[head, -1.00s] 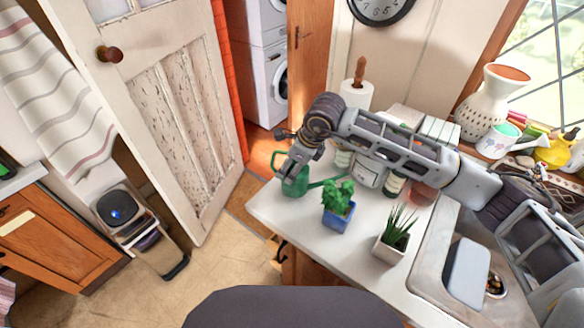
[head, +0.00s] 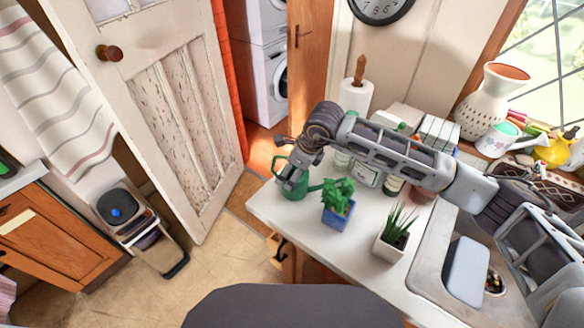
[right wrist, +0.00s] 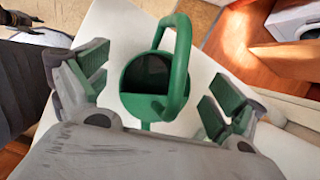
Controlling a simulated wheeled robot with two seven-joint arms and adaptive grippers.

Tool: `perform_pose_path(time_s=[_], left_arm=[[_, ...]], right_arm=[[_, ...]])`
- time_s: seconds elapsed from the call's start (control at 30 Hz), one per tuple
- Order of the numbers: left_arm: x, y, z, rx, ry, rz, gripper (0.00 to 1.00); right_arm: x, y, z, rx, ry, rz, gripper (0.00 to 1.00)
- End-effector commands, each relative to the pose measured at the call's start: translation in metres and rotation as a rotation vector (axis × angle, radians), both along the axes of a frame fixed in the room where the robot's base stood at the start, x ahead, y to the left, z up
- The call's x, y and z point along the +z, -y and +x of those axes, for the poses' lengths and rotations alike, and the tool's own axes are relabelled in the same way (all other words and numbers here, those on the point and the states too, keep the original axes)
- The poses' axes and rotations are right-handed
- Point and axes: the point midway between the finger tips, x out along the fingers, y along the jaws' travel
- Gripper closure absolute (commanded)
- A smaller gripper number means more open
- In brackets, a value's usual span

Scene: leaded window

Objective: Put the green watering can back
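The green watering can (head: 296,193) stands on the white counter at its far left corner, its spout pointing right toward a potted plant. My right gripper (head: 287,178) is low over the can and partly hides it. In the right wrist view the can (right wrist: 146,106) shows its open top and arched handle. There my right gripper (right wrist: 160,95) is open, with one green-padded finger on each side of the can and gaps between pads and can. My left gripper does not show in the head view.
A blue-potted plant (head: 338,212) stands close right of the can. A spiky plant (head: 391,247) in a white pot is nearer the sink (head: 440,262). Bottles and a paper towel roll (head: 356,95) stand behind my arm. A patterned white jug (head: 500,140) sits by the window.

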Motion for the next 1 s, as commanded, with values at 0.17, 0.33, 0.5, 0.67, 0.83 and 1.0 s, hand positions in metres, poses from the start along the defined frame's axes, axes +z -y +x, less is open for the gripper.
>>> perform_pose_path(time_s=[0.17,0.33,0.5,0.67,0.83,1.0], left_arm=[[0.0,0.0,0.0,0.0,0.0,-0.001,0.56],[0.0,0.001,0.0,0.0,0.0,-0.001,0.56],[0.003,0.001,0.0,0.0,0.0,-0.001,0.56],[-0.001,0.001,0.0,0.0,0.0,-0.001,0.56],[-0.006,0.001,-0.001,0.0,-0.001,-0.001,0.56],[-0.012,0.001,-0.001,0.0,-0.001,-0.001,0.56]], right_arm=[[0.0,0.0,0.0,0.0,0.0,0.0,0.03],[0.0,0.0,0.0,0.0,0.0,0.0,0.03],[0.003,0.0,0.0,0.0,0.0,0.0,0.03],[0.014,0.004,-0.002,0.0,0.004,0.001,0.03],[0.035,0.011,-0.008,-0.001,0.003,0.001,0.03],[0.058,0.02,-0.015,0.0,0.004,0.001,0.03]])
